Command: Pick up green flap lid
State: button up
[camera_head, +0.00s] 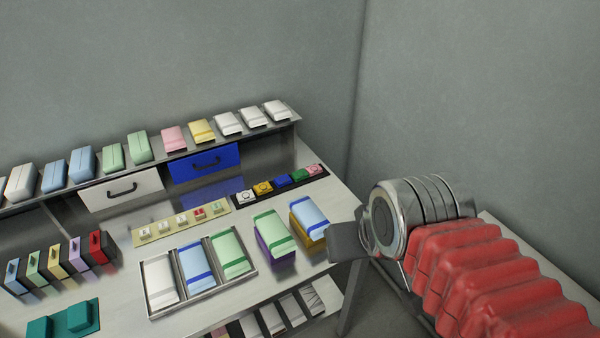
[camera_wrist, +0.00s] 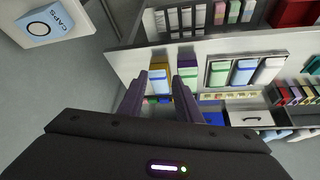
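A light green flap lid with a darker green band (camera_head: 272,230) lies on top of a purple box (camera_head: 275,251) on the table. A similar green piece (camera_head: 230,252) lies in the right compartment of the metal tray (camera_head: 150,263). A blue lid (camera_head: 308,214) lies on a yellow box (camera_head: 314,242) just right of the purple box. My gripper (camera_wrist: 160,84) is open and empty in the wrist view, its fingers apart and pointing toward the boxes. The green lid on the purple box shows beside the right finger (camera_wrist: 187,80), partly hidden by it.
Blue and white pieces fill the tray's other compartments. A back shelf (camera_head: 50,198) holds several coloured packs above a white and a blue drawer (camera_head: 204,162). A strip of coloured buttons (camera_head: 282,183) lies behind the boxes.

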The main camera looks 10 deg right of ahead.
jog(key=shift+o, duration=0.4)
jog(key=shift+o, duration=0.7)
jog(key=o, duration=0.3)
jog(key=shift+w+r+n, duration=0.3)
jog(key=shift+w+r, duration=0.05)
jog(key=shift+w, duration=0.2)
jog(key=shift+o, duration=1.1)
jog(key=w+r+n+g+h, duration=0.1)
jog(key=w+r+n, duration=0.2)
jog(key=w, duration=0.6)
jog(key=shift+w+r+n, duration=0.2)
jog(key=shift+w+n, duration=0.15)
jog(key=shift+n, duration=0.85)
jog(key=w+a+f+n+g+h, duration=0.1)
jog(key=w+a+f+n, duration=0.15)
jog(key=w+n, duration=0.65)
jog(key=w+a+f+n+g+h, duration=0.1)
jog(key=w+a+f+n+h, duration=0.2)
jog(key=w, duration=1.3)
jog(key=w+a+f+n, duration=0.2)
jog(key=w+f+n, duration=0.4)
jog(key=w+f, duration=0.2)
jog(key=shift+w+a+f, duration=0.3)
jog(key=shift+f, duration=0.4)
